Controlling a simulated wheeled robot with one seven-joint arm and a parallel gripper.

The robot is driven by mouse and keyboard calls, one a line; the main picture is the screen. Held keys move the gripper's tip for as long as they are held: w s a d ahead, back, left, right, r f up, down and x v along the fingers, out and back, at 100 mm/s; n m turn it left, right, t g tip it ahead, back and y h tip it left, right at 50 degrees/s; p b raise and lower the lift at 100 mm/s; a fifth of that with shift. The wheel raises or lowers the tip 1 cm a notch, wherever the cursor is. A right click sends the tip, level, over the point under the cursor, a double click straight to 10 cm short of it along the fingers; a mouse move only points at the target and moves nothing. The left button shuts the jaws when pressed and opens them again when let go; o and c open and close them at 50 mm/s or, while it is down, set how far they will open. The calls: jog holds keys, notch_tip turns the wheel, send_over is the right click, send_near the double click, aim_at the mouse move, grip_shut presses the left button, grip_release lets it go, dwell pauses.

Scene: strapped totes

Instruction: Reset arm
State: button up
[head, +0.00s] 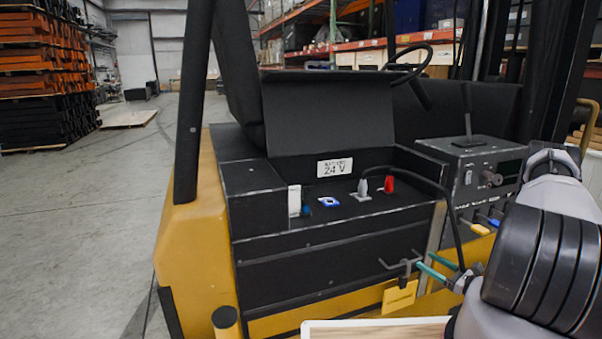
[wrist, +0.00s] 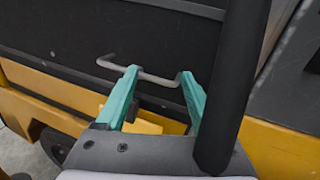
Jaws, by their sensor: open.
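My gripper (head: 425,260) reaches in from the right in the head view, low in front of the black side panel (head: 330,250) of a yellow and black forklift. Its two teal fingers are open and spread apart in the wrist view (wrist: 159,73). A thin grey bent handle (head: 393,266) on the panel lies at the fingertips. In the wrist view the handle (wrist: 108,62) runs across the gap between the fingertips. I cannot tell whether the fingers touch it. A thick black bar covers part of the right side of the wrist view.
A yellow tag (head: 399,297) hangs below the handle. Above are a red switch (head: 389,184), a grey switch (head: 362,188), a "24 V" label (head: 334,168) and a control box (head: 474,170) with a cable. The wooden tray edge (head: 330,326) is at the bottom. Open floor (head: 90,215) lies left.

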jog(key=s+a+r+n+g+y, duration=0.1)
jog(key=a+r+n+g, duration=0.35)
jog(key=r, duration=0.55)
jog(key=a+r+n+g+y, duration=0.1)
jog(key=a+r+n+g, duration=0.35)
jog(key=r, duration=0.45)
jog(key=s+a+r+n+g+y, duration=0.1)
jog(key=a+r+n+g, duration=0.35)
jog(key=r, duration=0.55)
jog(key=s+a+r+n+t+h, duration=0.3)
jog(key=s+r+n+t+h, duration=0.3)
jog(key=s+r, duration=1.4)
jog(key=shift+a+r+n+h, duration=0.15)
jog(key=shift+r+n+h, duration=0.65)
jog(key=shift+n+h, duration=1.65)
jog(key=shift+m+h, duration=0.45)
jog(key=shift+m, duration=0.05)
